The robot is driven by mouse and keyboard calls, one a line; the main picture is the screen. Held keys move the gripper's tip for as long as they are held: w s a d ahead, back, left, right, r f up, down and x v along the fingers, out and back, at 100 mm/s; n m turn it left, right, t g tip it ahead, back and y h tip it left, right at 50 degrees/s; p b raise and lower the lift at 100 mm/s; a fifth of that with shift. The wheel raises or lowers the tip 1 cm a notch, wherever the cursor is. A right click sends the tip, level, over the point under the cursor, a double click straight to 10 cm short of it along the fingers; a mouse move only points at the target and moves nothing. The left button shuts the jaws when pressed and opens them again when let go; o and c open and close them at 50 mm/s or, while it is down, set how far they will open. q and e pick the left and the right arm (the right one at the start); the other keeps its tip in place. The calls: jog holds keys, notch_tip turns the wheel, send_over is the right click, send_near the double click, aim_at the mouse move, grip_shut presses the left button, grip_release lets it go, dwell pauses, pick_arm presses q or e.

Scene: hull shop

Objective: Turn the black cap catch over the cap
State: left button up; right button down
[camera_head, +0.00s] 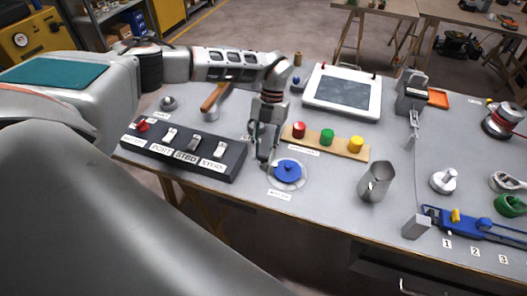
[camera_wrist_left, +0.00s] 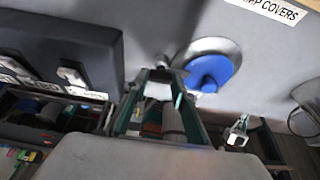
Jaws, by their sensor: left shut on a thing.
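The blue cap (camera_head: 288,170) sits on a round pale plate near the table's front edge. It also shows in the left wrist view (camera_wrist_left: 210,74), just right of my fingertips. My left gripper (camera_head: 263,158) comes down at the plate's left side, beside the cap. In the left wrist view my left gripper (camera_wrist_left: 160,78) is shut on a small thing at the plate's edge. This looks to be the black cap catch, mostly hidden between the fingers, so its angle cannot be told.
A black switch panel (camera_head: 183,150) stands close to the left of my left gripper. A wooden strip (camera_head: 343,147) with red, green and yellow caps lies just behind. A metal jug (camera_head: 376,182) stands to the right. Bare table lies between jug and cap.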

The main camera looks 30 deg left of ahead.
dwell(0.3)
pick_arm(q)
jog(key=o, duration=1.1)
jog(key=shift+r, duration=0.1)
jog(key=d+v, duration=0.1)
jog(key=v, duration=1)
jog(key=shift+a+r, duration=0.4)
jog(key=shift+w, duration=0.15)
